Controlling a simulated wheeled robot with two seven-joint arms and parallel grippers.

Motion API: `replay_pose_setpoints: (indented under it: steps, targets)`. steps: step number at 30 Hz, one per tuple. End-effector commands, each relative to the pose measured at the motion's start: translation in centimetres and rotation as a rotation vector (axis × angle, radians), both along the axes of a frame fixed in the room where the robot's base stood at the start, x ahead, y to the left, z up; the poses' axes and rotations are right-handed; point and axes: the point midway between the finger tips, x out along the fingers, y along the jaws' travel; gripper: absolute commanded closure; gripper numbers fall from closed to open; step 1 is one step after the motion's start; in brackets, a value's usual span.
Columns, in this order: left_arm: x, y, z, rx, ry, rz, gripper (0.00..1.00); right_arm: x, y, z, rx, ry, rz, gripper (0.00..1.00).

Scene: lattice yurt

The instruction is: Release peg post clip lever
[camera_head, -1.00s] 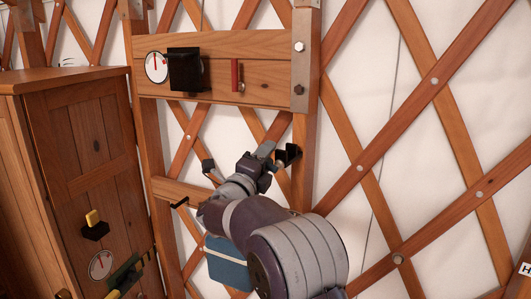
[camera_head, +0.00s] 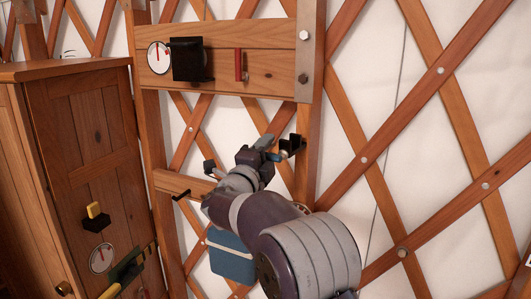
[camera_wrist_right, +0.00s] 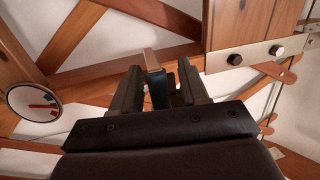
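A small black clip (camera_head: 293,146) sits on the upright wooden post, right of my right gripper. My right gripper (camera_head: 270,150) is in front of the lattice with its fingertips beside the clip; I cannot tell whether they touch it. A red lever (camera_head: 239,64) stands upright on the plank above. My left gripper is not in view.
The plank also carries a black box (camera_head: 188,60) and a round dial (camera_head: 159,56). A wooden cabinet (camera_head: 92,150) stands at left. A black hook (camera_head: 181,195) sits on the lower rail, and a blue pouch (camera_head: 231,262) hangs behind my right arm. Crossed lattice fills the right.

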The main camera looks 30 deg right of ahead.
Motion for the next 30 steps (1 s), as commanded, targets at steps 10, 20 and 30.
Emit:
replay_pose_setpoints:
  steps: [10, 20, 30]
  targets:
    - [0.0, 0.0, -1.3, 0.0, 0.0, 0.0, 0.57, -0.6, 1.0, -0.8, 0.001, -0.001, 0.005, 0.57]
    - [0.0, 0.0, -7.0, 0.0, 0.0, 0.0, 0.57, -5.7, 7.7, -2.7, 0.002, -0.002, 0.007, 0.57]
    - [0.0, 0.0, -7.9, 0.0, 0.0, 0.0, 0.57, -7.6, 9.9, -2.5, 0.001, 0.0, 0.001, 0.57]
